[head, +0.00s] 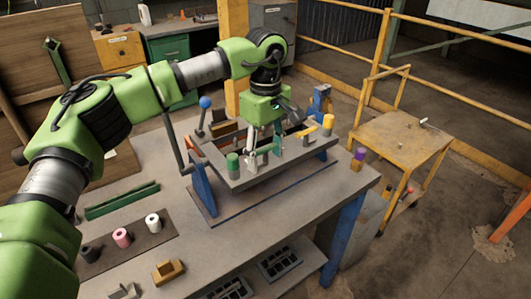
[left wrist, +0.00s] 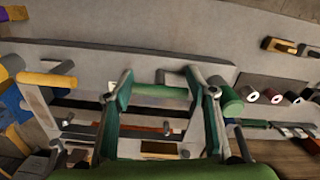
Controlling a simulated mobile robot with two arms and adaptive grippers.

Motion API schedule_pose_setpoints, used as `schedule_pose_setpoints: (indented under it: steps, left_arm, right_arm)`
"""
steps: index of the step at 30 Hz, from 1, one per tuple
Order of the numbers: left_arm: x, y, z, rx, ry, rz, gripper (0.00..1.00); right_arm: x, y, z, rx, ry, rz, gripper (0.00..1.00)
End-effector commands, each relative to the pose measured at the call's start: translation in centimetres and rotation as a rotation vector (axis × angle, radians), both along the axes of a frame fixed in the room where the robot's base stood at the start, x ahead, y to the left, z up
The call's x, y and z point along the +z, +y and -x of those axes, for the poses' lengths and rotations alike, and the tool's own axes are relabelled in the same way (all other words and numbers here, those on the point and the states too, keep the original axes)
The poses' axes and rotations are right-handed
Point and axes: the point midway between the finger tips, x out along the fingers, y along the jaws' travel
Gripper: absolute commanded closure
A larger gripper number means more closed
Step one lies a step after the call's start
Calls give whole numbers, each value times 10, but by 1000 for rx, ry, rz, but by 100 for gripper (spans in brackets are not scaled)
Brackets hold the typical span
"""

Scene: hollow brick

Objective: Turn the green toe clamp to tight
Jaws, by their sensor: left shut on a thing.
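The green toe clamp shows as a green upright cylinder (head: 233,160) at the near left of a grey frame (head: 238,184) on the bench. The cylinder also shows in the left wrist view (left wrist: 231,101), just right of my fingers. My left gripper (head: 263,158) points down over the frame, beside the cylinder. In the left wrist view my left gripper (left wrist: 160,88) has its fingers on both sides of a pale green bar, and it is shut on the clamp. The exact contact is hard to see. My right gripper is not in view.
A yellow clamp (head: 328,122) stands at the frame's right end. A blue-knobbed lever (head: 204,103) rises at its back left. The front of the bench (head: 240,240) is partly clear.

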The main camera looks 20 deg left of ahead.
Motion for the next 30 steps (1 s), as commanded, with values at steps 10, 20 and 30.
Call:
schedule_pose_setpoints:
  steps: [10, 20, 30]
  left_arm:
    - [0, 0, -1, 105, -3, 3, 70]
    - [0, 0, -2, 384, -5, 3, 70]
    - [0, 1, -1, 707, -5, 3, 70]
  right_arm:
    - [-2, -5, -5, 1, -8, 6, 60]
    - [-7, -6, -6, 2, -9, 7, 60]
    - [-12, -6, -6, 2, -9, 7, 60]
